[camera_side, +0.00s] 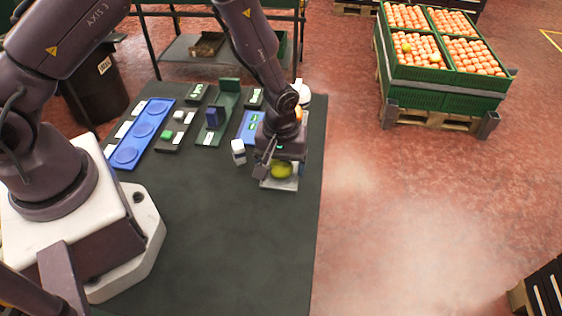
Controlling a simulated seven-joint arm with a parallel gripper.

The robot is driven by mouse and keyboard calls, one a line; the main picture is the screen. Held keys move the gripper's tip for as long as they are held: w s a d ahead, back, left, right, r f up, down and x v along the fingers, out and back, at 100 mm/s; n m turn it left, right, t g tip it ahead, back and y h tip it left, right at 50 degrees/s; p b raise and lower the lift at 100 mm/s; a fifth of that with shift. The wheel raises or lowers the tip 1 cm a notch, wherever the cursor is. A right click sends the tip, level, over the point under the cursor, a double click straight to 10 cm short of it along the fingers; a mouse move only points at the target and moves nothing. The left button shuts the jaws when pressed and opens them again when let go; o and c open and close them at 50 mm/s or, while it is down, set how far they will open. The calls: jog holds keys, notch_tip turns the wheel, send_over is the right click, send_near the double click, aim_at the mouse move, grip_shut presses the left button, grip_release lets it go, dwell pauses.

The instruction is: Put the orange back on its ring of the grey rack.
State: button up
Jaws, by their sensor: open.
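A yellow-green round fruit (282,171) shows under my gripper, near the right edge of the dark table. It is the only fruit clearly seen on the table, and its colour is not plain orange. It is at a small light grey stand (279,184); I cannot tell whether this is the rack, and no ring can be made out. My gripper (279,168) is open and points down, with its fingers around or just above the fruit; contact is unclear. A small orange patch (298,114) shows beside my wrist, and I cannot tell what it is.
A blue panel with round pads (125,155) lies at the table's left. Dark panels with small blocks (175,131) and a green stand (223,108) lie behind. A white-topped block (238,146) stands just left of my gripper. The table's front (225,245) is clear. Crates of oranges (445,98) stand on the floor.

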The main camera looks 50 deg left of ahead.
notch_tip(320, 180, up, 12)
jog(key=shift+r, duration=0.25)
jog(key=s+a+r+m+t, duration=0.2)
jog(key=s+a+r+m, duration=0.1)
jog(key=s+r, duration=0.6)
jog(key=s+a+r+m+t, duration=0.3)
jog(key=s+r+m, duration=0.3)
jog(key=s+r, duration=0.3)
notch_tip(320, 180, up, 3)
jog(key=shift+a+t, duration=0.2)
jog(key=shift+t, duration=0.1)
